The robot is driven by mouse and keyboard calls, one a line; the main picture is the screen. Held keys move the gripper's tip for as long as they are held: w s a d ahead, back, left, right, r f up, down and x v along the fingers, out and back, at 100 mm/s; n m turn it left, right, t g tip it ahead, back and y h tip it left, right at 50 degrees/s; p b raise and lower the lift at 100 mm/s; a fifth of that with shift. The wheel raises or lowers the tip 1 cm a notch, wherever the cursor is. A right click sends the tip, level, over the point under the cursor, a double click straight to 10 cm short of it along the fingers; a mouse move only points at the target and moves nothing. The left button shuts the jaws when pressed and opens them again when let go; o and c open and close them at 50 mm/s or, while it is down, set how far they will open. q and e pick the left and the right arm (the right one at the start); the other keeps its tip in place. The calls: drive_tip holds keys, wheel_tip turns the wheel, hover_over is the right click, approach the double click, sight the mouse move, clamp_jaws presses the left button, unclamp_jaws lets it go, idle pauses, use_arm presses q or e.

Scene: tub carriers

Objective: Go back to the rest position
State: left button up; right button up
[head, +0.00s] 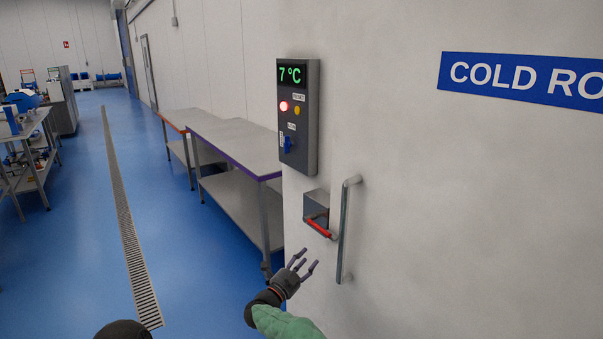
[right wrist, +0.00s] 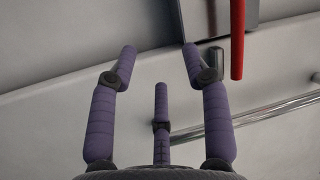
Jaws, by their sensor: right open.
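My right gripper (head: 303,264) is open and empty, low in front of the cold room wall in the head view. Its three fingers are spread apart in the right wrist view (right wrist: 160,75), with nothing between them. The gripper is below and left of the red latch handle (head: 319,228) and the upright metal pull bar (head: 345,230), apart from both in the head view. The red handle also shows at the top right of the right wrist view (right wrist: 238,40). My left gripper is not in view.
A control box (head: 298,117) on the wall reads 7 °C, with a lit red lamp and a blue switch. Steel tables (head: 240,145) stand along the wall to the left. A floor drain (head: 125,220) runs down the blue floor, which is largely clear. A workbench (head: 30,130) stands at far left.

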drive_tip(key=s+d+f+n+y, duration=0.1)
drive_tip(key=d+f+n+y, duration=0.1)
drive_tip(key=f+n+y, duration=0.45)
drive_tip(key=s+d+f+n+y, duration=0.1)
drive_tip(key=d+f+n, duration=0.2)
drive_tip(key=f, duration=0.6)
drive_tip(key=s+d+f+n+g+y, duration=0.35)
drive_tip(key=s+f+n+g, duration=0.2)
drive_tip(key=s+f, duration=0.8)
drive_tip(key=s+f+n+g+y, duration=0.1)
drive_tip(key=s+g, duration=0.2)
drive_tip(key=s, duration=0.9)
drive_tip(key=s+f+n+g+y, duration=0.1)
drive_tip(key=s+g+y, duration=0.1)
drive_tip(key=s, duration=1)
drive_tip(key=s+f+n+g+y+p, duration=0.1)
drive_tip(key=s+g, duration=0.4)
drive_tip(key=s, duration=0.7)
drive_tip(key=shift+s+d+f+n+y, duration=0.3)
drive_tip(key=shift+s+f+y, duration=0.1)
drive_tip(key=shift+f+y, duration=0.15)
